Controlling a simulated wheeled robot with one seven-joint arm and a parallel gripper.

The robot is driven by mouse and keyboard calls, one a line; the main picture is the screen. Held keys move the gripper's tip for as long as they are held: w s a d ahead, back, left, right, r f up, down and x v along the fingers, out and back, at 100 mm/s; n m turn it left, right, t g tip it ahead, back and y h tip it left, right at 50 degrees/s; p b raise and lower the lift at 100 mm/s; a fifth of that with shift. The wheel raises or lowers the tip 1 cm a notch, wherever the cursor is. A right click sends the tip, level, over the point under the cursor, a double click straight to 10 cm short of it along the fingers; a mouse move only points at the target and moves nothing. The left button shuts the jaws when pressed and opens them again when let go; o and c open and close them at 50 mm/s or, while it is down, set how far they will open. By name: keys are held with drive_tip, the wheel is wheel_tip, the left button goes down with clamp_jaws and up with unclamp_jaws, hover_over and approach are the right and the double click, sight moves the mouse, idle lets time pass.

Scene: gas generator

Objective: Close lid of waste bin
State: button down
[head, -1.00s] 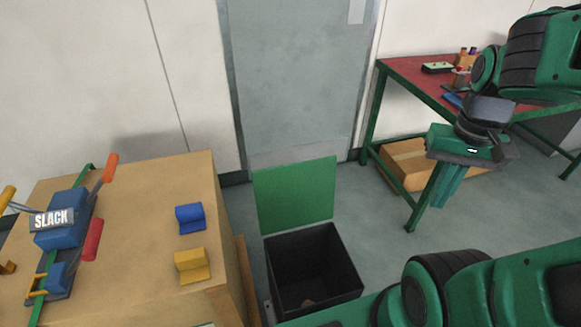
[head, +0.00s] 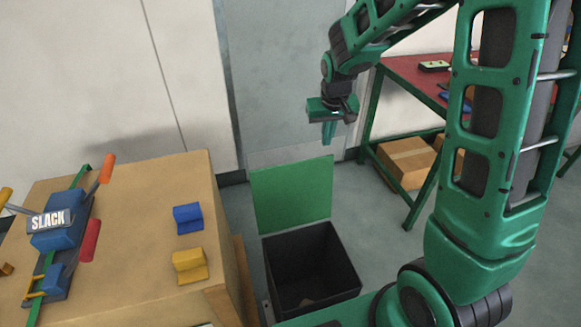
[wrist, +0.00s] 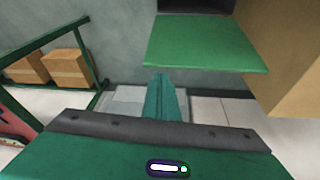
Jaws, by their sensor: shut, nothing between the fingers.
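The waste bin (head: 318,262) is a black open box on the floor. Its green lid (head: 291,194) stands open, upright along the bin's back edge. Inside, a small pale item shows at the bottom. My gripper (head: 329,136) is shut and empty, fingers pointing down, above and a little beyond the lid's right top corner in the head view. It does not appear to touch the lid. In the wrist view, my gripper's fingers (wrist: 160,90) show below the green lid (wrist: 205,45), with a gap to it. A strip of the dark bin (wrist: 200,5) shows at the top edge.
A wooden workbench (head: 130,250) with a blue clamp device, a blue block (head: 188,218) and a yellow block (head: 190,265) stands left of the bin. A red-topped table (head: 405,85) with cardboard boxes (head: 405,158) beneath is at the right. A grey door (head: 270,80) is behind.

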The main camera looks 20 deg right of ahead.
sight(289, 166)
drive_tip(key=w+a+f+n+t+y, duration=0.1)
drive_tip(key=w+a+f, duration=0.6)
drive_tip(key=w+a, duration=0.15)
drive_tip(key=shift+s+a+f, duration=0.1)
drive_tip(key=shift+f, duration=1.45)
drive_tip(key=shift+s+a+f, duration=0.15)
drive_tip(key=shift+f, duration=1.35)
drive_tip(key=shift+s+a+f, duration=0.1)
drive_tip(key=shift+f, duration=1.45)
